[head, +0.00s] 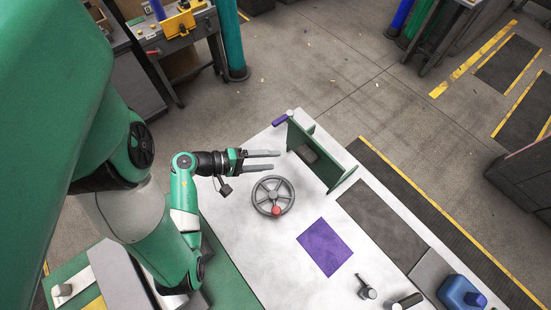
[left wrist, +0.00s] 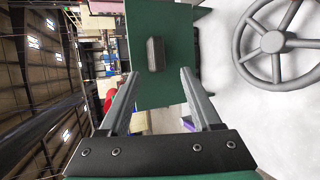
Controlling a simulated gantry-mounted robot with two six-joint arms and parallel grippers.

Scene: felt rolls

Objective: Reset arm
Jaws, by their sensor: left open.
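My left gripper (head: 262,160) is open and empty in the head view, its two grey fingers pointing right above the white tabletop (head: 300,284). It is just above and left of a grey handwheel (head: 258,192) in the picture, apart from it. In the left wrist view the open fingers (left wrist: 160,95) point toward a dark green panel (left wrist: 160,70) with a dark block on it. The handwheel (left wrist: 272,42) shows at the upper right there. My right gripper is in neither view.
A green upright frame (head: 325,160) stands at the table's back edge. A purple felt sheet (head: 325,247) lies flat on the table. A blue container (head: 459,293) and small dark metal parts (head: 366,289) are at the lower right.

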